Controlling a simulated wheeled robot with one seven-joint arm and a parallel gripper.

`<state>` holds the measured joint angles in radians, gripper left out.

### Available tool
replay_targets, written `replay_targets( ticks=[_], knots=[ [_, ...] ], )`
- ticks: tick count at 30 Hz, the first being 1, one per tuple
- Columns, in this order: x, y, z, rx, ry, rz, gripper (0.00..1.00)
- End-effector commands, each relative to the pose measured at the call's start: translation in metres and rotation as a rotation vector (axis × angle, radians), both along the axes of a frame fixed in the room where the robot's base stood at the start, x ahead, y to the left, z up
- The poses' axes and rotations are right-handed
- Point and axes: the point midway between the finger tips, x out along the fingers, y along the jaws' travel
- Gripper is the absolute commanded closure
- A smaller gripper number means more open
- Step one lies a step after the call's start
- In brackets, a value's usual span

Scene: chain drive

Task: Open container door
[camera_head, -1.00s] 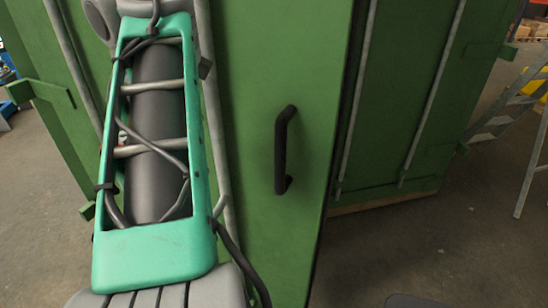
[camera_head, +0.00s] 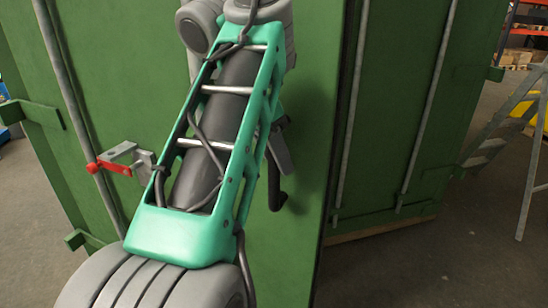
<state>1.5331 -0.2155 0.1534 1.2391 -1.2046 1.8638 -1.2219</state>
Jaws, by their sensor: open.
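The green container door panel (camera_head: 305,225) fills the middle of the view and looks shut. Its black vertical handle (camera_head: 277,192) shows only at its lower end; my arm hides the rest. My gripper (camera_head: 282,150) is mostly hidden behind my teal and grey arm. A grey finger-like part of it shows at the handle's upper part, open. I cannot tell whether it touches the handle or has the bar between its fingers.
A grey latch with a red lever (camera_head: 110,166) sits on the green wall at left. Green panels with grey rods (camera_head: 425,110) stand at right. A grey stepladder (camera_head: 530,150) is at far right. Floor (camera_head: 440,260) is clear at lower right.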

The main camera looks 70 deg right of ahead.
Motion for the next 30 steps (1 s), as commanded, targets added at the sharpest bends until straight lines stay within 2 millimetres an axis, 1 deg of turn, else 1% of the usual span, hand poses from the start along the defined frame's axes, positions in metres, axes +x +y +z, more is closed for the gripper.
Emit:
replay_targets(
  ticks=[2,15,18,30],
  knots=[
    [0.0001,0.0001,0.0005,0.000,0.000,0.000,0.58],
    [0.0004,0.0002,0.0005,0.000,0.000,0.000,0.94],
    [0.0003,0.0003,0.0004,0.000,0.000,0.000,1.00],
    [0.0002,0.0003,0.0003,0.000,0.000,0.000,1.00]
  ],
)
